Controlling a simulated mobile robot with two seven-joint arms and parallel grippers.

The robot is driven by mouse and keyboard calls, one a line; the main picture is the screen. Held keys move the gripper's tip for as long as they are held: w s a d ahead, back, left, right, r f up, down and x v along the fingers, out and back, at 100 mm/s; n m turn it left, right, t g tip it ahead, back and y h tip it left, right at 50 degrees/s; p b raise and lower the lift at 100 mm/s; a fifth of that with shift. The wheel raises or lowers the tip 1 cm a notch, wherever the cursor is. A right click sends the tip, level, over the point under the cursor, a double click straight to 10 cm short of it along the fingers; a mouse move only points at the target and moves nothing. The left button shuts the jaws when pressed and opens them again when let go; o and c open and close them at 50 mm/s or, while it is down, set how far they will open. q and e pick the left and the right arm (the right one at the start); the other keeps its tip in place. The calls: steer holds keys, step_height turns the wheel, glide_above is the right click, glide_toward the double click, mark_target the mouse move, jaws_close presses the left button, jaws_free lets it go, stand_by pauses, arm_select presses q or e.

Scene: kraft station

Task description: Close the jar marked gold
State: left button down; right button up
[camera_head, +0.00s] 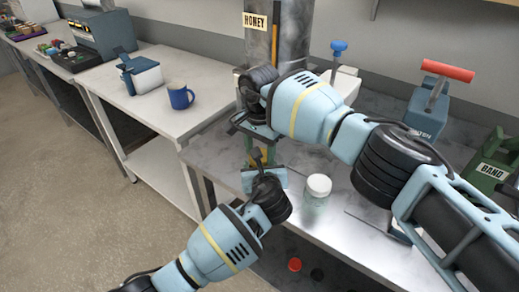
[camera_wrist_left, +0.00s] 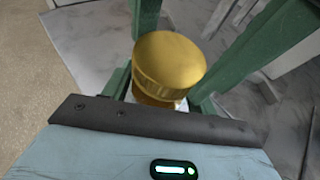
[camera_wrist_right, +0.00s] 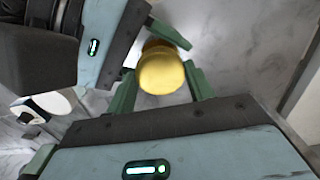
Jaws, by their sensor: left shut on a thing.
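A gold lid (camera_wrist_left: 170,60) shows in the left wrist view, with a second gold part just below it. It also shows in the right wrist view (camera_wrist_right: 162,73). I cannot tell whether the lid is seated. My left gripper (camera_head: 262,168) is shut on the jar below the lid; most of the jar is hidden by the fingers. My right gripper (camera_head: 262,148) comes from above, its green fingers on either side of the lid with gaps, so it looks open. In the head view the grippers hide nearly all of the jar.
A clear jar with a white lid (camera_head: 319,186) stands on the metal table right of my grippers. A honey dispenser (camera_head: 293,38) stands behind. A blue mug (camera_head: 180,97) is on the white table at left. A red cap (camera_head: 294,264) lies low under the table.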

steer(key=c, duration=0.3)
steer(key=shift+w+r+m, duration=0.1)
steer(key=shift+m, duration=1.5)
steer(key=o, duration=1.1)
steer(key=shift+c, duration=0.2)
steer(key=shift+r, duration=2.25)
steer(key=shift+c, duration=0.4)
